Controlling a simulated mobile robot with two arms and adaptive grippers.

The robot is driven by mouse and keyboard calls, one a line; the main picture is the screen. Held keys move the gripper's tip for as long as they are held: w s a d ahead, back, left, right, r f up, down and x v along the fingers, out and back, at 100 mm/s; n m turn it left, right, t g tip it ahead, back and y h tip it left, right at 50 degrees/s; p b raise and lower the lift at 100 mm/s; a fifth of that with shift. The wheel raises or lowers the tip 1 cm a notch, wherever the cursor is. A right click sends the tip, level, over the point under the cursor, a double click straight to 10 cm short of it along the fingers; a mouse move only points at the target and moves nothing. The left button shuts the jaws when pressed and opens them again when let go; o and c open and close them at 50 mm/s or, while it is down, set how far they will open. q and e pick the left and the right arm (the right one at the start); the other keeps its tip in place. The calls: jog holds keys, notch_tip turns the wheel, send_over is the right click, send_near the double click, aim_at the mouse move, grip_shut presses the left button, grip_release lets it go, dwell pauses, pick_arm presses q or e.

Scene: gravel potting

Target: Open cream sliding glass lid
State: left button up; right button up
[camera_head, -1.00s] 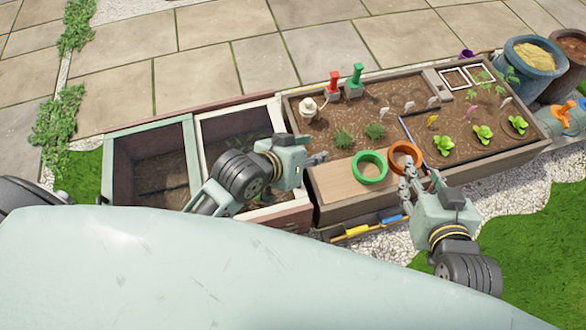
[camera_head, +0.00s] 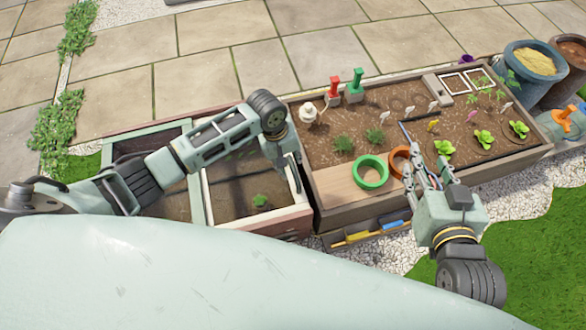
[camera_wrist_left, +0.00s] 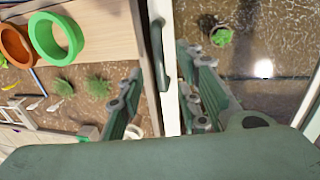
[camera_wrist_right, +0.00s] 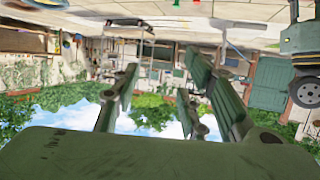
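The cream sliding glass lid (camera_head: 208,208) lies over the cold frame compartment at centre-left in the head view, partly hidden by my left arm. In the left wrist view its cream rail (camera_wrist_left: 171,112) runs between my left fingers, with a dark grey handle (camera_wrist_left: 158,48) along it. Glare shows on the glass beside the rail. My left gripper (camera_head: 291,170) points down at the lid's right edge; its fingers (camera_wrist_left: 158,85) are apart on either side of the rail. My right gripper (camera_head: 414,160) is raised over the planter's front, fingers (camera_wrist_right: 160,85) apart and empty.
The planter right of the lid holds a green ring (camera_head: 370,185), an orange ring (camera_head: 397,158), a wooden board (camera_head: 335,187) and seedlings. The paving behind is clear.

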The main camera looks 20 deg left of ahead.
aim_at(294, 171)
pick_arm(q)
jog(key=f, duration=0.1)
jog(key=f+b, duration=0.1)
jog(key=f, duration=0.1)
jog(key=shift+w+d+f, duration=0.15)
jog(key=shift+d+f, duration=0.05)
jog(key=shift+d, duration=0.1)
jog(key=f, duration=0.1)
jog(key=b, duration=0.1)
jog(key=f, duration=0.1)
jog(key=shift+w+d+f+b, duration=0.2)
jog(key=shift+d+f+b, duration=0.05)
jog(key=shift+f+b, duration=0.15)
jog(key=shift+f, duration=0.1)
pick_arm(e)
notch_tip(294, 171, up, 15)
jog(key=a+t+y, duration=0.2)
jog(key=t+y, duration=0.1)
jog(key=t, duration=0.5)
jog(key=shift+w, duration=0.1)
pick_arm(q)
grip_shut()
